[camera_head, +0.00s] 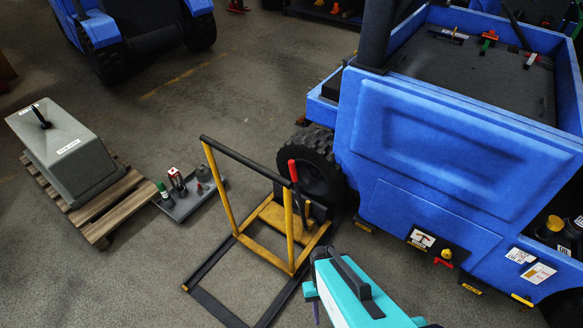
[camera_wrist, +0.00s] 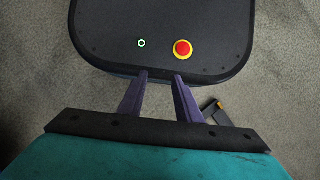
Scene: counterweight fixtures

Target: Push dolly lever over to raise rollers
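The dolly (camera_head: 240,245) is a yellow and black frame on the floor with a black crossbar handle. Its far end stands against the front tyre (camera_head: 318,160) of the blue vehicle. The lever (camera_head: 292,171) has a red grip on a dark curved shaft and stands nearly upright beside the dolly's right post. The rollers cannot be made out. My teal arm enters at the bottom of the head view, nearer than the dolly and apart from the lever. In the wrist view my gripper (camera_wrist: 161,76) has its two purple fingers spread, with nothing between them.
The blue vehicle (camera_head: 450,150) bounds the right side. A grey counterweight (camera_head: 65,150) sits on a wooden pallet (camera_head: 100,225) at left. A dark tray (camera_head: 190,200) with bottles lies between pallet and dolly.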

